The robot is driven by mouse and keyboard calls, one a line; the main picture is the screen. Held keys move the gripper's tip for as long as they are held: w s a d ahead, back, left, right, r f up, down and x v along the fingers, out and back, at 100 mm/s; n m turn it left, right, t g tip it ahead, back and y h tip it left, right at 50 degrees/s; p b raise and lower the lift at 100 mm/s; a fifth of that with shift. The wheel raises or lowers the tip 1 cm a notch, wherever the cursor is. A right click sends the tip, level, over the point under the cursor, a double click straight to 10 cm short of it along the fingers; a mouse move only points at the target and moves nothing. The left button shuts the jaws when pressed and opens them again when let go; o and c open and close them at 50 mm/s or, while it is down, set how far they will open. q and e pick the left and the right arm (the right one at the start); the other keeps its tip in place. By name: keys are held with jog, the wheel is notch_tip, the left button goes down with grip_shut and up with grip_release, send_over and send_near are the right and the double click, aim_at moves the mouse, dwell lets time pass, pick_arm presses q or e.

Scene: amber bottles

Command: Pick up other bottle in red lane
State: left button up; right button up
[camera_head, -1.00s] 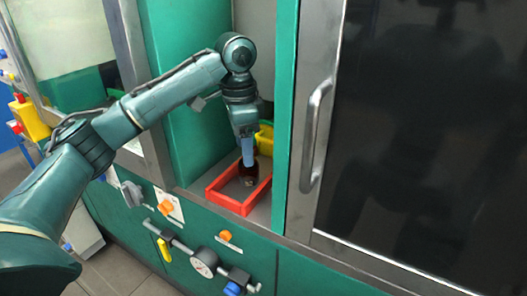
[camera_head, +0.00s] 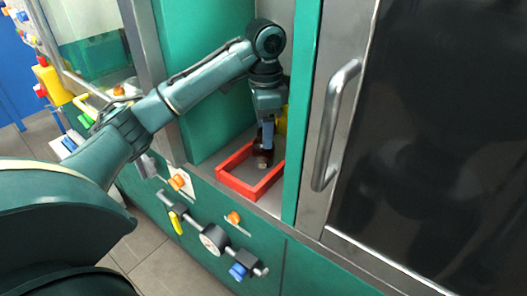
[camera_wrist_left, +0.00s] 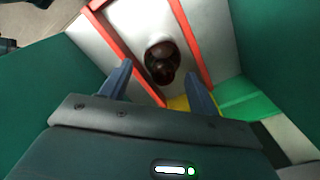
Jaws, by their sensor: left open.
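A dark amber bottle (camera_head: 262,160) stands in the red lane (camera_head: 236,184), a red-edged tray inside the green cabinet bay. My left gripper (camera_head: 266,145) points down over the lane, at the bottle. In the left wrist view the bottle (camera_wrist_left: 160,62) shows from above, between the red rails (camera_wrist_left: 188,40). There the open blue fingers of my left gripper (camera_wrist_left: 158,75) lie on either side of it in the picture. I cannot tell whether they touch it. The gripper partly hides the bottle in the head view. My right gripper is out of view.
A yellow lane (camera_head: 282,122) lies behind the red one, and a green strip (camera_wrist_left: 245,98) shows in the left wrist view. Green walls flank the narrow bay. A dark door with a metal handle (camera_head: 335,125) is on the right. Valves and a gauge (camera_head: 213,238) project below.

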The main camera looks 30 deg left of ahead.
pick_arm(q)
jog(key=f, duration=0.5)
jog(key=shift+a+p, duration=0.2)
jog(key=shift+p, duration=0.1)
jog(key=c, duration=0.8)
